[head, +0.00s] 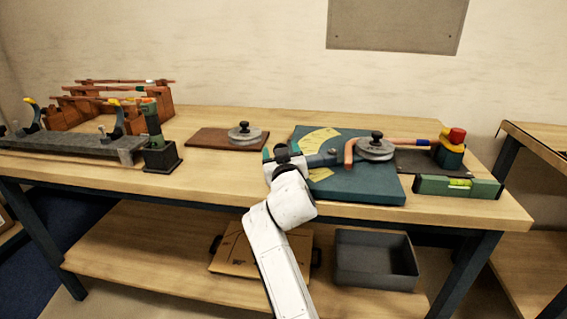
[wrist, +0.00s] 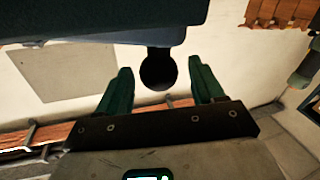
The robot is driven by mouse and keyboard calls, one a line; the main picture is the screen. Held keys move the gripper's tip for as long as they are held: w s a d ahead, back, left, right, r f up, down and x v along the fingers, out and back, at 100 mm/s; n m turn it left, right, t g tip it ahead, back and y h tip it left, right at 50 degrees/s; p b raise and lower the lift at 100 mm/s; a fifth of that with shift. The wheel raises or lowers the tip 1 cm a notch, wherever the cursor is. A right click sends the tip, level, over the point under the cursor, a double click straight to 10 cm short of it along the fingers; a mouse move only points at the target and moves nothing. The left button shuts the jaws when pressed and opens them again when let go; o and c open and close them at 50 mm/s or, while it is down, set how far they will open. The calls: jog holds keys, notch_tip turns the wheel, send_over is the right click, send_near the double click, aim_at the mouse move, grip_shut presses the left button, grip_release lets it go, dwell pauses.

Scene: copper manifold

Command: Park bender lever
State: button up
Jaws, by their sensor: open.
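The bender is a teal plate (head: 360,188) with a yellow scale (head: 322,138) and a grey wheel (head: 376,149) on it. A bent copper tube (head: 408,141) runs beside the wheel. The bender lever (head: 323,158) is a grey bar reaching left from the wheel to my gripper (head: 281,150), over the plate's left edge. In the wrist view my gripper (wrist: 160,80) is open, its green fingers on either side of a dark round end (wrist: 158,70), which looks like the lever's grip. Whether they touch it, I cannot tell.
A brown board with a second wheel (head: 244,133) lies left of the plate. A dark post (head: 160,156) and a grey rail (head: 75,147) stand further left. A green level (head: 457,186) and a red-topped block (head: 451,152) are at the right. Bare wood lies before the brown board.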

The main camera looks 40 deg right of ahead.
jog(key=v, duration=0.9)
jog(key=shift+s+a, duration=0.15)
jog(key=shift+s, duration=0.05)
